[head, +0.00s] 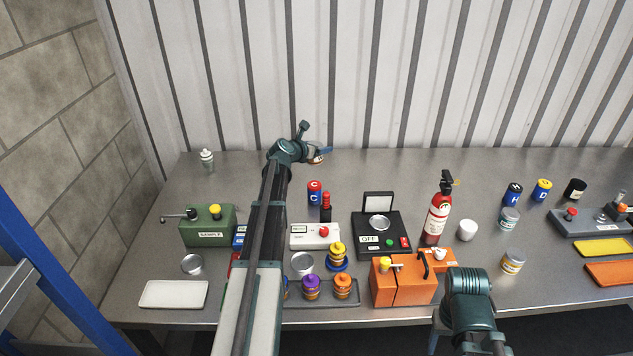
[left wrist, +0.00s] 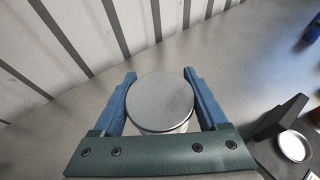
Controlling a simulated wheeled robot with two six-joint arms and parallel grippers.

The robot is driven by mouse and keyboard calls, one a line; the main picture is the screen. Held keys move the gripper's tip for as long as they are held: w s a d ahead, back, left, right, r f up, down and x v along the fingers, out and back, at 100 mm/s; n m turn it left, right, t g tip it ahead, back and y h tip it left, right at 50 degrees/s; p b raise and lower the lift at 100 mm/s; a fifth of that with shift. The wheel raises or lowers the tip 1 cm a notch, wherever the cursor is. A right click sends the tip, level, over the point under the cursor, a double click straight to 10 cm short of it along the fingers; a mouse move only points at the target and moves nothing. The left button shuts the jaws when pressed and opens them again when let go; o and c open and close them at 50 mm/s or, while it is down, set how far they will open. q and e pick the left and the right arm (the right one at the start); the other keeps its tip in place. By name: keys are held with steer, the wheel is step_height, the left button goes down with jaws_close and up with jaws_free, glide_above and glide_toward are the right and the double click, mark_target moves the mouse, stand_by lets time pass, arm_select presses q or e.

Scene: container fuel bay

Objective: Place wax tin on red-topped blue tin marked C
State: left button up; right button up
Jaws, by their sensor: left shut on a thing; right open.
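My left gripper (head: 322,152) is at the back of the table, shut on the wax tin (head: 316,159). The left wrist view shows the tin's round silver lid (left wrist: 160,100) between the two blue fingers (left wrist: 160,103). The red-topped blue tin marked C (head: 314,193) stands upright on the table, in front of and below the held tin in the head view. Its top is bare. The held tin is apart from it. My right arm (head: 470,290) shows at the bottom right, but its gripper is not in view.
The back strip of table is mostly clear, before the corrugated wall.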

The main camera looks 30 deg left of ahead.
mark_target(318, 163)
arm_select(q)
steer(key=shift+f+b, duration=3.15)
steer(key=shift+f, duration=0.05)
steer(key=shift+f, duration=0.1)
step_height(318, 163, down, 4)
steer(key=b, duration=0.3)
steer(key=shift+r+b, duration=0.25)
steer(key=shift+b, duration=0.1)
steer(key=shift+f, duration=0.2)
steer(key=o, duration=1.4)
steer(key=shift+r, duration=0.1)
steer(key=shift+o, duration=0.2)
steer(key=shift+r, duration=0.1)
